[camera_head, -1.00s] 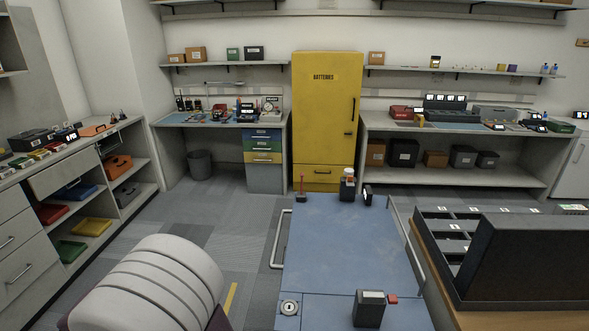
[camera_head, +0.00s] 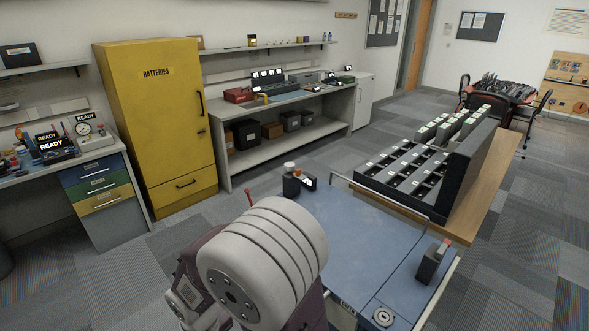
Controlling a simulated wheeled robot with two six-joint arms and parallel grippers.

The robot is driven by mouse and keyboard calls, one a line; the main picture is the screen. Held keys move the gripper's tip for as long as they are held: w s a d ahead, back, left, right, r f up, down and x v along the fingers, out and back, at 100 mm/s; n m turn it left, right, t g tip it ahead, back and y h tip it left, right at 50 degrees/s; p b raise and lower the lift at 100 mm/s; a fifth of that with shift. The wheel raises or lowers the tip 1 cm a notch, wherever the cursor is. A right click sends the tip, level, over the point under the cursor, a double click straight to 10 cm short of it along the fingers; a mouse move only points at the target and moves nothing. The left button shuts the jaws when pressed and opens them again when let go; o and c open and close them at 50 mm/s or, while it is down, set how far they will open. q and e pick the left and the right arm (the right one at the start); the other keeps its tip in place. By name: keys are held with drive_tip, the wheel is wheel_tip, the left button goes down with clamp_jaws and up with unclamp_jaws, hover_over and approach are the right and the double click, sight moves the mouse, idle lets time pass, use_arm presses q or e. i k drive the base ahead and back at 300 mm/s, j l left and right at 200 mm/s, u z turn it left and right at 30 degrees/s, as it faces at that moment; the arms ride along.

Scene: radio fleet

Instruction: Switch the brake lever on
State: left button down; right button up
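A thin red-tipped stick (camera_head: 249,200), which may be the brake lever, stands at the far left of the blue-topped cart (camera_head: 357,240). Its lower part is hidden behind a large grey ribbed body that appears to be part of me. I cannot tell whether the stick is set on or off. Neither of my grippers shows in the head view.
A dark device with a white-and-orange top (camera_head: 292,179) stands at the cart's far edge, and a black box (camera_head: 431,264) at its right. A black bin rack (camera_head: 470,172) is on a wooden table beyond. A yellow battery cabinet (camera_head: 160,125) stands back left. Floor is open at right.

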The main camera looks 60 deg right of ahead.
sight(247, 190)
drive_tip(key=i+l+z, duration=0.15)
drive_tip(key=z, duration=0.35)
drive_tip(key=i+z, duration=0.7)
drive_tip(key=z, duration=0.25)
drive_tip(key=i+j+z, duration=0.2)
drive_tip(key=z, duration=0.3)
drive_tip(key=i+j+z, duration=0.3)
drive_tip(key=z, duration=0.15)
drive_tip(key=i+z, duration=0.35)
drive_tip(key=k, duration=0.1)
